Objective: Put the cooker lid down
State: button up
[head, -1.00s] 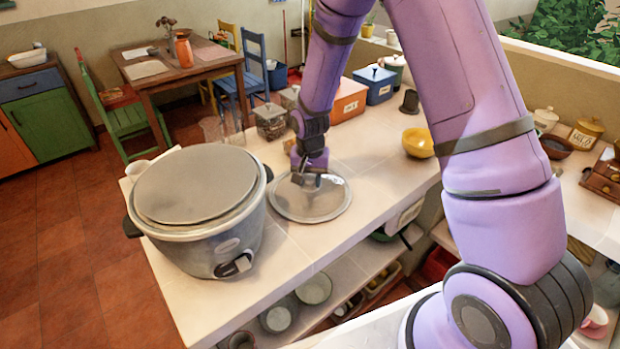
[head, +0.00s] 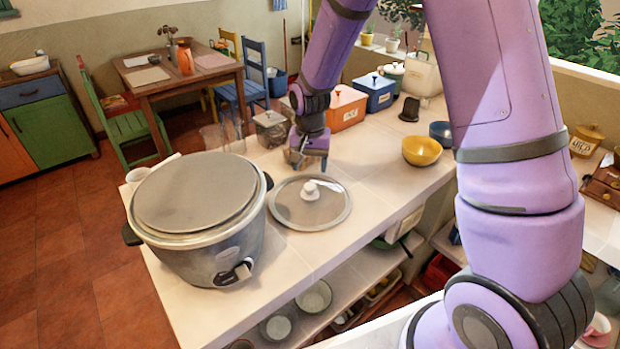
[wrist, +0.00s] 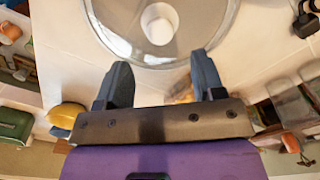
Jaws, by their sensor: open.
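The cooker lid (head: 330,213) is a round glass disc with a metal rim and a pale knob (head: 310,190). It lies flat on the white counter, to the right of the rice cooker (head: 225,262). My gripper (head: 311,165) is just behind the lid in the head view, raised above the counter and apart from the knob. In the wrist view my gripper (wrist: 160,82) has its two fingers spread with nothing between them. The lid (wrist: 215,45) and its white knob (wrist: 160,23) show ahead of the fingertips, partly cut off by the top edge.
A yellow bowl (head: 422,150) stands to the right on the counter. An orange box (head: 346,108), a blue box (head: 374,92) and a glass container (head: 271,128) stand behind. The counter's front edge (head: 318,268) lies close in front of the lid.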

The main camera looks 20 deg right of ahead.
notch_tip(320, 180, up, 4)
notch_tip(320, 180, up, 10)
jog(key=n+t, duration=0.1)
send_over(310, 185)
jog(key=s+d, duration=0.2)
jog(key=s, duration=0.3)
jog(key=s+d+r+n+t, duration=0.2)
jog(key=s+r, duration=0.6)
jog(key=r, duration=0.1)
jog(key=s+d+r+n+t, duration=0.1)
jog(key=s+r, duration=0.1)
jog(key=s, duration=0.6)
jog(key=s+d+r+n+t, duration=0.1)
jog(key=s+r, duration=0.2)
jog(key=s, duration=0.5)
jog(key=shift+s+d, duration=0.25)
jog(key=shift+d, duration=0.15)
